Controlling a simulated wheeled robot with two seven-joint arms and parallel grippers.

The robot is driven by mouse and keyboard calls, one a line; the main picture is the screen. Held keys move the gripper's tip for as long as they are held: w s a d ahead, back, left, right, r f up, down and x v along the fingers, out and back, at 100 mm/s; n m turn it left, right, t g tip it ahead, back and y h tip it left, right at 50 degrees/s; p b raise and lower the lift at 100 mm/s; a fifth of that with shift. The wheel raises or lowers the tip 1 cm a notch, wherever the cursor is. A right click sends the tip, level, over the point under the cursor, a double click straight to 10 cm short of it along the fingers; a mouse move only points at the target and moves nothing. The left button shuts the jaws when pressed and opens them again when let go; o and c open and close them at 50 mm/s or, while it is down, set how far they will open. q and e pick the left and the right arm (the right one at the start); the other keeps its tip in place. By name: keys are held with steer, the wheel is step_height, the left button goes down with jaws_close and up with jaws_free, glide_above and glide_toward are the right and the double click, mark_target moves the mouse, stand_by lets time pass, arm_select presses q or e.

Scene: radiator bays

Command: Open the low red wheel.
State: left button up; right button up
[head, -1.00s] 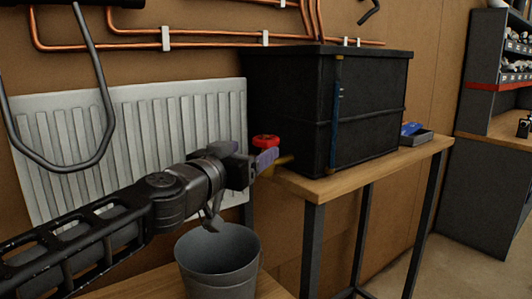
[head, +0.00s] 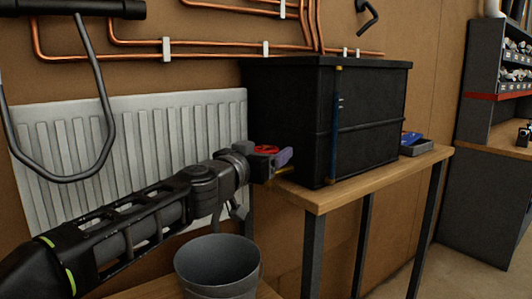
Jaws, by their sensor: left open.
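The low red wheel (head: 266,149) shows in the head view between the right end of the white radiator (head: 130,145) and the black box. It is partly hidden behind my left gripper (head: 284,164). The left gripper is open, with its fingers at the wheel, by the box's lower left corner. I cannot tell whether the fingers touch the wheel. My right gripper is not in view.
The black box (head: 375,100) stands on a wooden table (head: 330,192) just right of the gripper. A grey bucket (head: 217,265) stands below the arm. Copper pipes (head: 215,45) run along the wall above. A blue item in a tray (head: 412,143) lies at the table's right.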

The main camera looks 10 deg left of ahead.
arm_select(q)
steer(key=shift+c, duration=0.5)
steer(key=c, duration=1.3)
steer(key=shift+y+p, duration=0.3)
